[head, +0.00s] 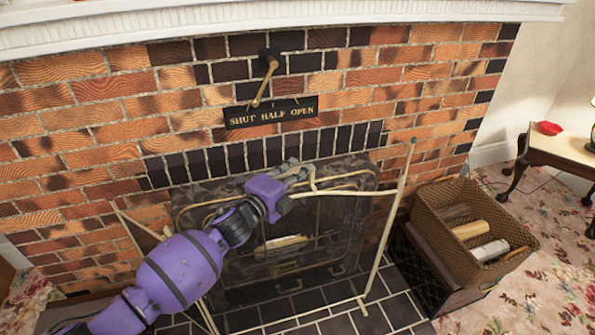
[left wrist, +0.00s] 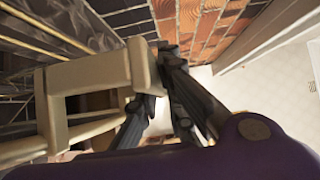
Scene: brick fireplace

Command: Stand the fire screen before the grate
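The fire screen (head: 391,230) has thin cream-coloured bars and see-through panels, with side panels angled out. It stands upright in front of the dark fireplace opening. The grate (head: 287,266) shows dimly behind its middle panel. My left gripper (head: 294,173) is at the screen's top middle, by the handle. In the left wrist view, the dark fingers (left wrist: 165,85) close on the end of a thick cream bar of the screen (left wrist: 85,78). My arm hides the screen's left part. I cannot tell whether its feet touch the hearth. My right gripper is not in view.
A wicker basket (head: 425,222) with rolled things stands right of the screen. A small wooden table (head: 563,147) is further right. A lever (head: 265,80) and a "SHUT HALF OPEN" sign (head: 271,112) are on the brick wall. Dark tiles (head: 400,287) lie clear in front.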

